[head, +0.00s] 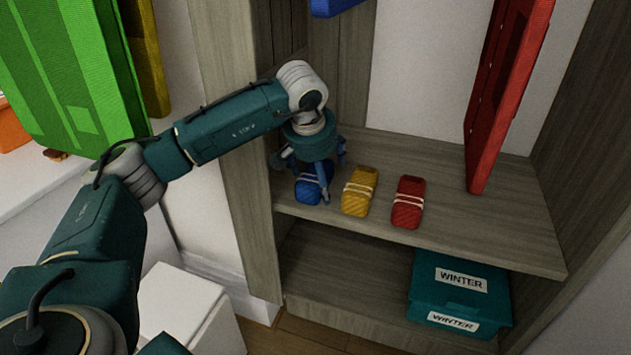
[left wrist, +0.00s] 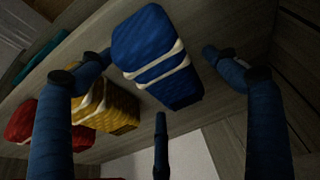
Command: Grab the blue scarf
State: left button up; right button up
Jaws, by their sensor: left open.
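The blue scarf (head: 307,190) is a rolled bundle with pale bands, lying on the upper shelf at the left end of a row of three. My left gripper (head: 318,186) is directly over it, fingers pointing down and partly hiding it. In the left wrist view the blue scarf (left wrist: 158,58) shows between the spread fingers of my left gripper (left wrist: 157,85), which is open. I cannot tell whether any finger touches it. My right gripper is not in view.
A yellow scarf (head: 359,191) lies close to the right of the blue one, then a red scarf (head: 408,202). The wooden shelf (head: 480,225) is bare further right. A red garment (head: 505,90) hangs at right. A teal WINTER box (head: 460,290) sits below.

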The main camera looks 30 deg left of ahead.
pick_arm(q)
jog(key=c, duration=1.3)
